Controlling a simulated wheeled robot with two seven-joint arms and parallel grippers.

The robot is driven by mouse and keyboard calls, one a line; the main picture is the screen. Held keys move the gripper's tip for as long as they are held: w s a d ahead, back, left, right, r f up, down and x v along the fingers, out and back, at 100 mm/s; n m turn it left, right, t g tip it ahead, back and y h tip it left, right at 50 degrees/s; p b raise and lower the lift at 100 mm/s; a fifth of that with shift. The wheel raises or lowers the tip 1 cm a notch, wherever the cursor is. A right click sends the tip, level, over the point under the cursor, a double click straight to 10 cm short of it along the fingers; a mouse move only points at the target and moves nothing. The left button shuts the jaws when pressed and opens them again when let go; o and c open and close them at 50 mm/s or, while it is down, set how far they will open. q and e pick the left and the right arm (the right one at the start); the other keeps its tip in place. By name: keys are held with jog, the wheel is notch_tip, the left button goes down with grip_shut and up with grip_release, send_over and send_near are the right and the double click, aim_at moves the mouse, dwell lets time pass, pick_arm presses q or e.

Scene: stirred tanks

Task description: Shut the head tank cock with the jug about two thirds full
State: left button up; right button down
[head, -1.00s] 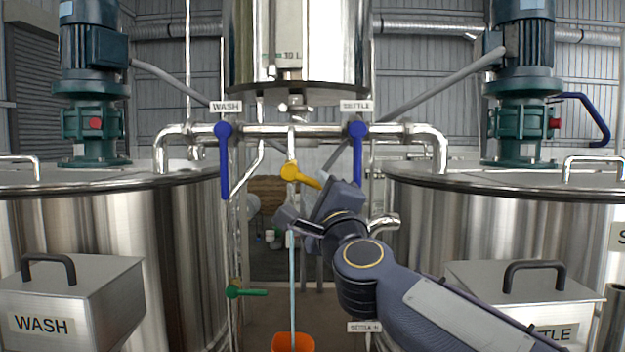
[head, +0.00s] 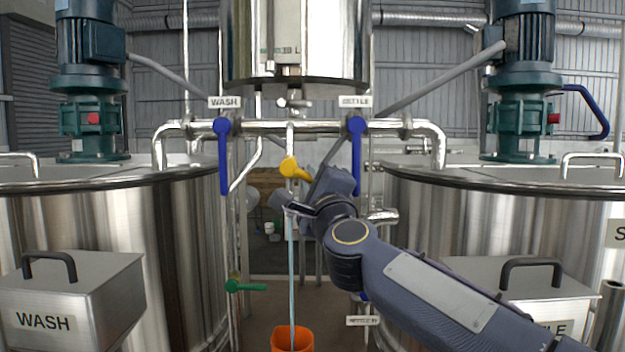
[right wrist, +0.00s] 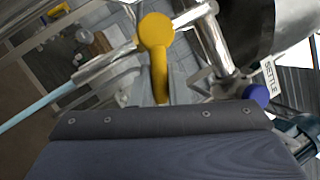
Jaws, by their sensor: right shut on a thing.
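The yellow cock handle (head: 290,167) sits on the pipe below the steel head tank (head: 297,40). Its lever slants down to the right. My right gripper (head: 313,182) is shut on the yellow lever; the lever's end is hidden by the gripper. A pale blue stream (head: 291,270) falls from below the cock into the orange jug (head: 292,338) at the bottom edge. The level in the jug cannot be told. My left gripper is out of view.
Blue levers labelled WASH (head: 223,160) and SETTLE (head: 357,150) hang down on either side. A green lever (head: 245,286) points right at lower left. Large steel tanks stand left (head: 110,230) and right (head: 560,215).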

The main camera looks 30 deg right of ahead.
notch_tip(320, 180, up, 2)
jog(key=n+y+p, duration=0.1)
jog(key=n+p, duration=0.1)
jog(key=p, duration=0.2)
jog(key=n+g+y+p, duration=0.1)
jog(key=n+p, duration=0.2)
jog(key=p, duration=0.1)
jog(key=shift+s+d+r+n, duration=0.15)
jog(key=shift+r+n, duration=0.05)
jog(key=shift+n, duration=0.1)
jog(key=shift+f+p, duration=0.15)
jog(key=shift+p, duration=0.25)
jog(key=shift+n, duration=0.3)
jog(key=shift+f, duration=0.1)
jog(key=c, duration=1.4)
grip_release()
jog(key=v, duration=0.7)
jog(key=shift+s+b, duration=0.4)
jog(key=shift+b, duration=0.05)
